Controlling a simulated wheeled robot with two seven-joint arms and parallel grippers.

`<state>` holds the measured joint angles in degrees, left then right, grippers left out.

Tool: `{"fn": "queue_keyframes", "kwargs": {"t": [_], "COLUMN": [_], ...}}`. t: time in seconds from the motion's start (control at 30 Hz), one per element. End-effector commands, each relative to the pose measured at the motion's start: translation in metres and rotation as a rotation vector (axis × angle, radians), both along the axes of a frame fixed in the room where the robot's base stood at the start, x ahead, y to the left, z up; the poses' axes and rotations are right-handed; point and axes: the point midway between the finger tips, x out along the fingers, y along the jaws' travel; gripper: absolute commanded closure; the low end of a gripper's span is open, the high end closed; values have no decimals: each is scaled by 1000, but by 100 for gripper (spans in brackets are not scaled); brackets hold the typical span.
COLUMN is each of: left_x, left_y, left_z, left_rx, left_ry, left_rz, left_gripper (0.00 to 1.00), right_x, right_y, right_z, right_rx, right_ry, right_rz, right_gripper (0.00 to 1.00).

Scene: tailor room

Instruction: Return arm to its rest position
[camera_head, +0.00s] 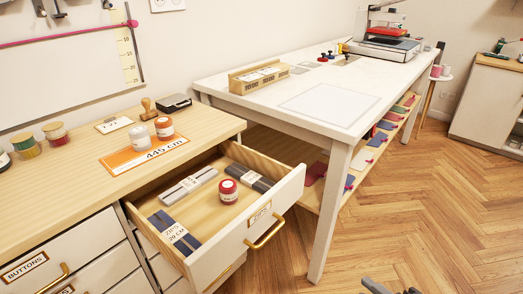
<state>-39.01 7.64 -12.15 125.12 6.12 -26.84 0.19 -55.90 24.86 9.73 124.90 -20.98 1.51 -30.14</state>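Part of what looks like my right gripper (390,289) shows at the bottom edge, right of centre, low over the wooden floor. Only small dark and grey pieces of it are in the frame, so its opening and any content are hidden. It is apart from the drawer and the tables. My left gripper and arm are out of view.
The drawer juts out from the wooden cabinet (88,184), its brass handle (265,233) facing the floor. A white table (225,86) stands behind, its front leg (328,215) near the drawer. Two spool jars stand on an orange card (127,158). Floor at right (440,210) is clear.

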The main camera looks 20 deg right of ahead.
Motion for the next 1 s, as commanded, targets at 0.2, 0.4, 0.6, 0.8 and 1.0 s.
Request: {"fn": "queue_keyframes", "kwargs": {"t": [0.2, 0.4, 0.6, 0.8, 1.0], "left_x": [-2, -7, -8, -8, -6], "left_y": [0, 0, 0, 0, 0], "left_z": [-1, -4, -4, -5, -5], "left_rx": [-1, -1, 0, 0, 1], "left_ry": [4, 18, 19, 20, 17], "left_rz": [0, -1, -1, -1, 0], "left_gripper": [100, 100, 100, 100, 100], "right_x": [15, 5, -11, -26, -40], "right_y": [0, 26, 54, 78, 99], "right_z": [-13, -28, -31, -27, -20], "right_rx": [253, 518, 653, 733, 779], "right_ry": [191, 450, 634, 779, 902], "right_rz": [-351, -651, -796, -883, -943], "right_gripper": [76, 76, 76, 76, 76]}}
